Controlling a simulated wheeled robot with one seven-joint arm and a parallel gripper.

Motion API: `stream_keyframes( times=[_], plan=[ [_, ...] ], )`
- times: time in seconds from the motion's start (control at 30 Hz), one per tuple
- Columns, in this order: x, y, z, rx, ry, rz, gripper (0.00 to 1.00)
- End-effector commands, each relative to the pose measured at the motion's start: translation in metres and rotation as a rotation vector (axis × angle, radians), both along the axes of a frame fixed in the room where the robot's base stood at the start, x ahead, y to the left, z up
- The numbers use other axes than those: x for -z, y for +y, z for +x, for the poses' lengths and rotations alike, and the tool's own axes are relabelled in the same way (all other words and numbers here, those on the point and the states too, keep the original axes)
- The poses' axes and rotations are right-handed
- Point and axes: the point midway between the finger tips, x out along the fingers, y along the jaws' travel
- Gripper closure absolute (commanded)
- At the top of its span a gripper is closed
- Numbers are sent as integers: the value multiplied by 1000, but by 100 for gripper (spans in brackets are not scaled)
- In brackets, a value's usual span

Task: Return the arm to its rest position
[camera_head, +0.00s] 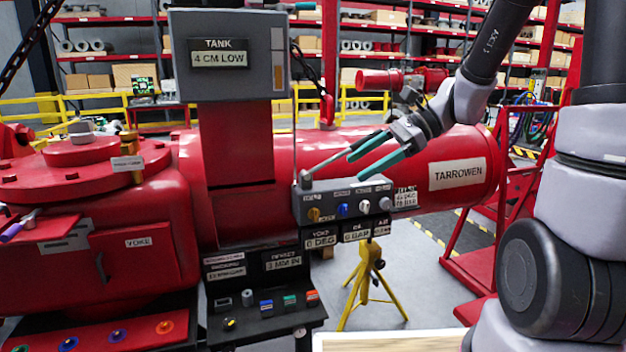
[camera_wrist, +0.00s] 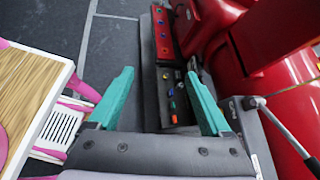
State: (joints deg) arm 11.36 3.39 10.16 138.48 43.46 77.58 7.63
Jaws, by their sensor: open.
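My gripper (camera_head: 357,165) is open and empty in the head view, its two teal fingers pointing left and down. It is in front of the red cylinder (camera_head: 455,180) marked TARROWEN and above the grey control box (camera_head: 345,205). The box carries a silver lever and several coloured knobs. The fingers look close to the lever; I cannot tell whether they touch it. In the wrist view my gripper (camera_wrist: 160,73) has its fingers wide apart with nothing held between them. The lever's rod (camera_wrist: 285,130) shows there at the right, outside the fingers.
A grey TANK panel (camera_head: 228,55) stands on a red column left of my gripper. Below it a dark shelf (camera_head: 265,325) holds several small coloured parts. A yellow tripod (camera_head: 368,285) stands under the cylinder. A wooden-topped table (camera_wrist: 40,75) shows at left in the wrist view.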

Motion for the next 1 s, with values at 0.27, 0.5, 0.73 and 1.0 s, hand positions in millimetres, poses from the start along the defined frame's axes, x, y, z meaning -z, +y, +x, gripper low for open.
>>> stream_keyframes(
  times=[0.27,0.5,0.73,1.0],
  plan=[
    [-33,-53,-47,-270,-485,-422,18],
    [-75,-108,-69,-441,-868,-770,18],
    [-104,-138,-80,-515,-1064,-964,18],
    [-108,-142,-81,-527,-1090,-993,18]
  ],
)
